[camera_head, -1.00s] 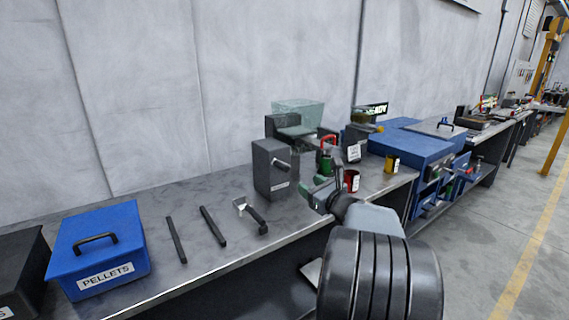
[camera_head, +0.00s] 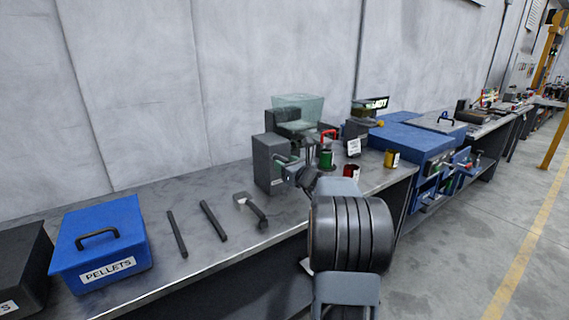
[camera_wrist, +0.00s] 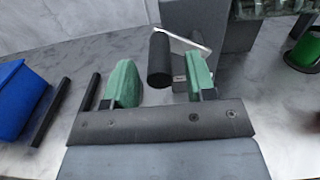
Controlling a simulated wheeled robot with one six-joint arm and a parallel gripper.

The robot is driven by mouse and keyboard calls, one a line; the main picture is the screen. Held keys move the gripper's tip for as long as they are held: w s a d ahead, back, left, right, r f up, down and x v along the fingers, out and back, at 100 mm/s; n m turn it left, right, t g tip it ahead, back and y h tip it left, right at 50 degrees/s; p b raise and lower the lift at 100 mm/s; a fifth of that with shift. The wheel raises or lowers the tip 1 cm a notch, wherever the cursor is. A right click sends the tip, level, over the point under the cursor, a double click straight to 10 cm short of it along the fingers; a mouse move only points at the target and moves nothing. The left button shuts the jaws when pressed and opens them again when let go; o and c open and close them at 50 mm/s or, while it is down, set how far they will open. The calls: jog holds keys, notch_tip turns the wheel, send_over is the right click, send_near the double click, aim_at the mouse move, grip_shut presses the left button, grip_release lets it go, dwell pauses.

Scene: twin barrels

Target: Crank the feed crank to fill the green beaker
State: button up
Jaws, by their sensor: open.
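The feed crank is on the front of a grey box (camera_head: 268,160) on the bench. In the wrist view its black handle (camera_wrist: 160,62) lies between the two green fingers of my gripper (camera_wrist: 160,82), nearer the right finger, with a gap on the left. The light metal crank arm (camera_wrist: 190,44) runs from the handle's top toward the right. My gripper (camera_head: 290,172) is open in front of the box in the head view. The green beaker (camera_head: 326,160) stands on the bench right of the box; it also shows in the wrist view (camera_wrist: 305,50). Its contents are hidden.
A clear hopper (camera_head: 300,106) sits behind the box. Red (camera_head: 351,171) and yellow (camera_head: 391,159) beakers stand to the right. A blue PELLETS bin (camera_head: 100,245), two dark rods (camera_head: 213,221) and a black-handled tool (camera_head: 250,208) lie left. Bare bench lies between.

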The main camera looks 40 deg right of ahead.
jog(key=shift+w, duration=0.6)
grip_shut()
